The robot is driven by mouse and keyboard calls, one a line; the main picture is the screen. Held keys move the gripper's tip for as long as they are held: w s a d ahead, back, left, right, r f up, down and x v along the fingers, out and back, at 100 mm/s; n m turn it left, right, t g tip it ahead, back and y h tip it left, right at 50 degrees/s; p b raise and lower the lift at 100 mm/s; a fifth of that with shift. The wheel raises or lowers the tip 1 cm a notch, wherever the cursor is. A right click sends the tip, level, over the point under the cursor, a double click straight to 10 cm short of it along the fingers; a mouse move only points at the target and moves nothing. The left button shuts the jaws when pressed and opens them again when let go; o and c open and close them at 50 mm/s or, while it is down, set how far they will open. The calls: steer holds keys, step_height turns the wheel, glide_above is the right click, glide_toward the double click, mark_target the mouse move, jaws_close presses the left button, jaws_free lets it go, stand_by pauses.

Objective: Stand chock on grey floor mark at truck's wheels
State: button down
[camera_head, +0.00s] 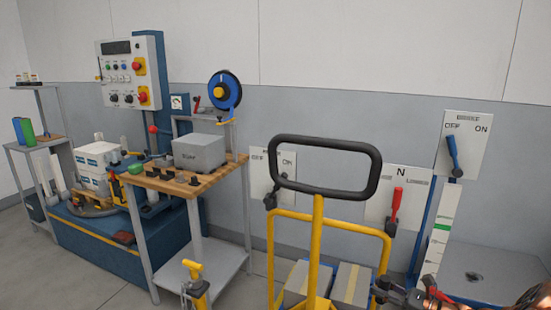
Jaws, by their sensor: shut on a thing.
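A yellow hand truck (318,235) with a black loop handle (325,140) stands in front, right of centre. Its lower end is cut off by the bottom edge, so its wheels are hidden. No chock and no grey floor mark can be made out. A dark and coppery part, probably of my arm, enters at the bottom right.
Grey boxes (350,284) sit behind the truck's frame. A wooden-topped cart (185,180) stands left of the truck, with a yellow-handled tool (193,270) before it. A blue machine base (110,245) lies farther left. Wall panels with levers (453,153) line the right. Open floor (85,290) shows at bottom left.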

steer(key=a+r+p, duration=0.6)
steer(key=r, duration=0.3)
steer(key=a+r+p, duration=0.6)
steer(key=r, duration=0.4)
steer(key=shift+a+r+n+g+y, duration=0.15)
steer(key=shift+a+n+g+y, duration=0.15)
steer(key=shift+a+g, duration=0.1)
steer(key=shift+d, duration=0.1)
